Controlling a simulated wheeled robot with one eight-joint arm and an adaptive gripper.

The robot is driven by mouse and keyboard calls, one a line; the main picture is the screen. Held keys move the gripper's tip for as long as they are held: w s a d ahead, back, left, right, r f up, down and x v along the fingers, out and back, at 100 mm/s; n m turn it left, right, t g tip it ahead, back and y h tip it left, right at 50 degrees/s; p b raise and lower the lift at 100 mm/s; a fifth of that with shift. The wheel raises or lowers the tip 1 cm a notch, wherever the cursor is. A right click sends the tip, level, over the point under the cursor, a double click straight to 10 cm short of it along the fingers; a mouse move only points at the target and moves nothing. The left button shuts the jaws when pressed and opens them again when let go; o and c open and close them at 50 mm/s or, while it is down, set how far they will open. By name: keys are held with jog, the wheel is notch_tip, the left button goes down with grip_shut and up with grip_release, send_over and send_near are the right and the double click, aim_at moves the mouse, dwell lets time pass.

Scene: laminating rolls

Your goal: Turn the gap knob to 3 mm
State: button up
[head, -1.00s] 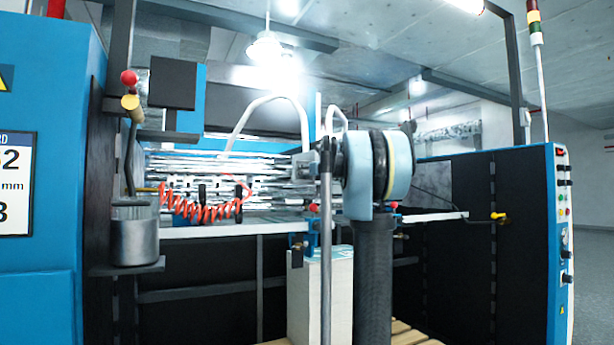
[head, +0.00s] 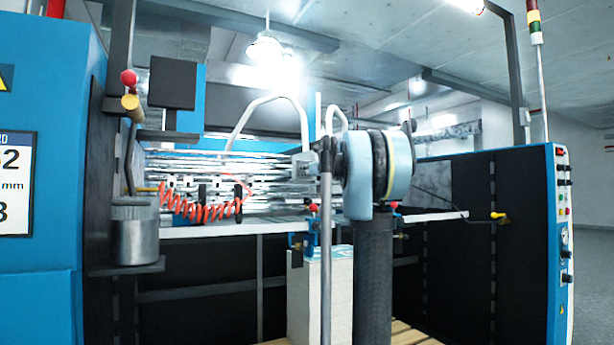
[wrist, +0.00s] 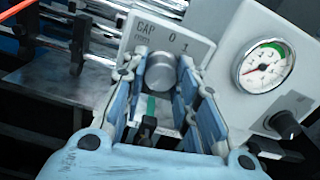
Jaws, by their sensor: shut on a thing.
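The fingers cover parts of the plate, and I cannot read the knob's setting. A small green mark (wrist: 151,105) shows between the fingers below the knob. In the head view my arm hides the knob.
A round gauge (wrist: 265,64) with a green sector and a black knob (wrist: 283,125) are close to the right of my gripper. Metal rods (wrist: 75,45) run at the left. In the head view a can (head: 134,232) stands left, a control cabinet (head: 562,240) right.

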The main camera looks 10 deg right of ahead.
jog(key=n, duration=1.1)
jog(key=shift+n, duration=0.4)
jog(key=n, duration=0.3)
jog(key=shift+n, duration=0.3)
jog(key=shift+d+n, duration=0.1)
jog(key=shift+n, duration=3.3)
jog(key=shift+r, duration=0.1)
